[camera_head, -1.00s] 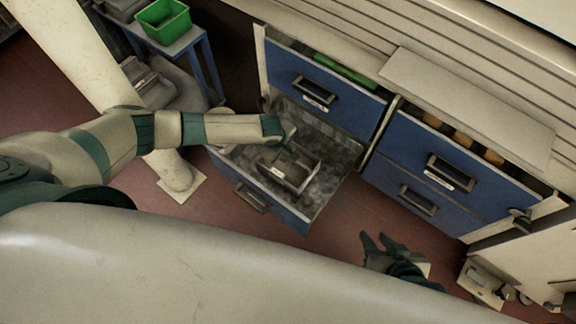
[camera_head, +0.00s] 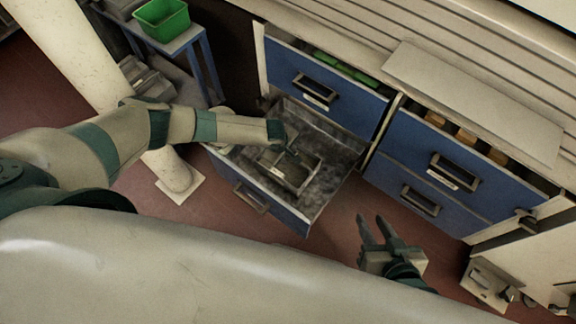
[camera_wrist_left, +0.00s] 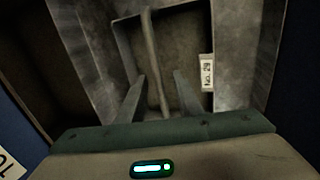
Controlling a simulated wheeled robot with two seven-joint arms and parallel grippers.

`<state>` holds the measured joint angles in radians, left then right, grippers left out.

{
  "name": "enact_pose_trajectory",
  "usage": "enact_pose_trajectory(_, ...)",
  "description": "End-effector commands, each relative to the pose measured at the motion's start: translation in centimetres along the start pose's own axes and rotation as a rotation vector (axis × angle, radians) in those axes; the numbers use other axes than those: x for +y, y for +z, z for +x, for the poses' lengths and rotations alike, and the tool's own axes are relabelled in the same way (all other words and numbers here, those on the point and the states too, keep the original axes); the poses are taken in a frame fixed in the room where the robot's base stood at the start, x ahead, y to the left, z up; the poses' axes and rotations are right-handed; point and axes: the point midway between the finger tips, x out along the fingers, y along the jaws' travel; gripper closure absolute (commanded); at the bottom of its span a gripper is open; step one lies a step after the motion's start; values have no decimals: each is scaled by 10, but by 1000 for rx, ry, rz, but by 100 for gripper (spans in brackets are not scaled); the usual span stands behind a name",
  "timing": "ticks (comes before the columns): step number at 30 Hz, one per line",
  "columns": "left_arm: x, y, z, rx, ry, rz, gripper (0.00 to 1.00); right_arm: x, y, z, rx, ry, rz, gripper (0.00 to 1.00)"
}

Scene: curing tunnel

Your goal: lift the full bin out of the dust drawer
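The open blue dust drawer (camera_head: 284,212) has a grey, dusty inside. A thin bar handle (camera_wrist_left: 154,62) crosses above the bin. My left gripper (camera_wrist_left: 160,92) is open over the bin, with one finger on each side of the handle and gaps visible. In the head view, my left gripper (camera_head: 289,146) partly hides the bin. Its contents look dull brown-grey, and their level is unclear. My right gripper (camera_head: 375,222) is open and empty, right of the drawer.
A partly open blue drawer (camera_head: 300,75) with green items is above the dust drawer. More blue drawers (camera_head: 450,160) stand to the right. A green bin (camera_head: 162,20) sits on a small table at the upper left. Red floor is free in front.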

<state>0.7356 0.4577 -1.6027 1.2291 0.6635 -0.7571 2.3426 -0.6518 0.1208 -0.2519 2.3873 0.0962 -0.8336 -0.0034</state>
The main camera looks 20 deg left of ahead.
Motion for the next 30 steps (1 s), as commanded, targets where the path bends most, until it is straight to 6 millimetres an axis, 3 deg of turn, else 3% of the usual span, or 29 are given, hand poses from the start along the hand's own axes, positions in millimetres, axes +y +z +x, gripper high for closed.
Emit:
enact_pose_trajectory(7, 0, 0, 0, 0, 0, 0, 70, 0, 0, 0, -1, 0, 0, 69)
enact_pose_trajectory(11, 0, 0, 0, 0, 0, 0, 100, 0, 0, 0, -1, 1, 0, 69)
enact_pose_trajectory(30, -1, 0, 0, 1, -2, 1, 100, 0, 0, 0, -2, 1, 0, 69)
